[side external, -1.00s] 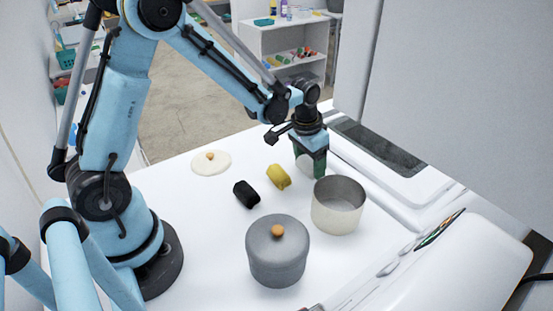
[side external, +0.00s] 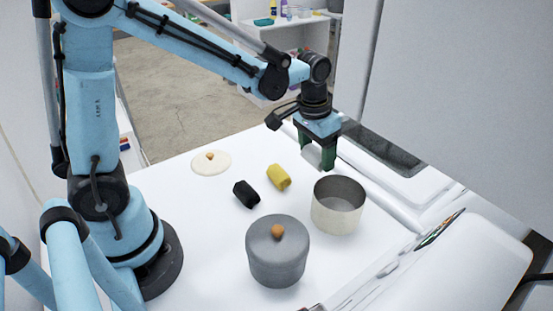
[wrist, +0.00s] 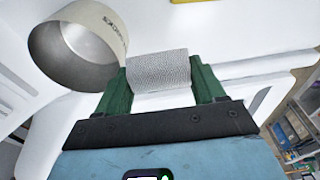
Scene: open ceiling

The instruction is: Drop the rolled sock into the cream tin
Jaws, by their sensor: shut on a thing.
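My gripper (side external: 319,158) is shut on a light grey rolled sock (side external: 311,156) and holds it above the table, just behind and left of the cream tin. In the wrist view, the ribbed grey sock (wrist: 158,70) sits between the green fingers of my gripper (wrist: 160,82). The cream tin (side external: 337,218) stands upright and open, with its grey inside showing. It also shows in the wrist view (wrist: 105,25), to the left of the sock and apart from it. Only part of the tin's inside is visible.
A cream lid (side external: 222,165) with an orange knob lies at the back left. A yellow roll (side external: 279,177) and a black roll (side external: 246,194) lie left of the tin. A lidded grey pot (side external: 277,262) stands in front. The left middle of the white table (side external: 195,205) is clear.

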